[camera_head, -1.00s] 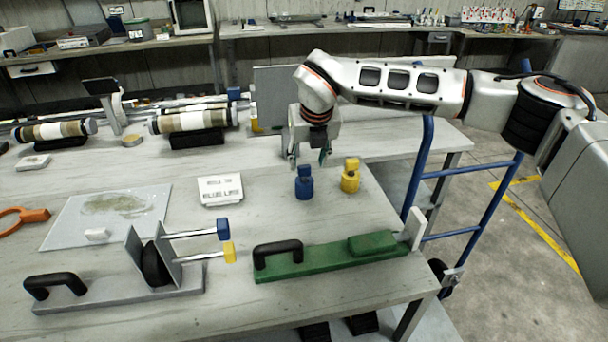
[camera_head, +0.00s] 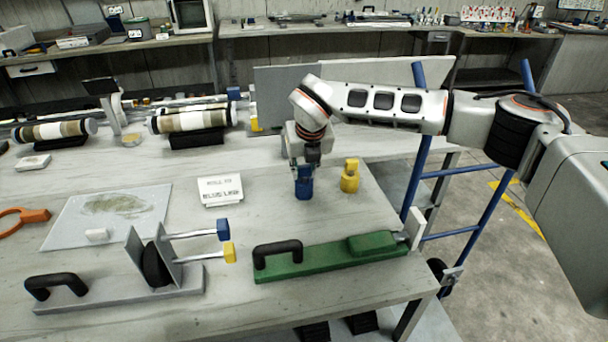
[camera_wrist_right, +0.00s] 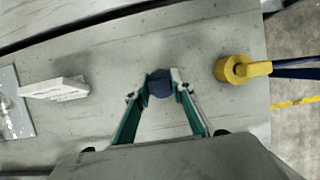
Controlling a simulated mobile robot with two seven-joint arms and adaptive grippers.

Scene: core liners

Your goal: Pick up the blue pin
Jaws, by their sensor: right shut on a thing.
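The blue pin (camera_head: 304,188) stands upright on the table, left of the yellow pin (camera_head: 350,176). My right gripper (camera_head: 304,170) has come down over it from above, and its fingers cover the pin's upper part in the head view. In the right wrist view the fingers (camera_wrist_right: 161,84) are closed against both sides of the blue pin's dark blue top (camera_wrist_right: 160,86). The pin's base still appears to rest on the table. My left gripper is in neither view.
The yellow pin also shows in the right wrist view (camera_wrist_right: 232,69), close on the right. A white label card (camera_head: 220,190) stands to the left. A green fixture with a black handle (camera_head: 330,257) and a grey fixture (camera_head: 120,292) lie nearer the front edge.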

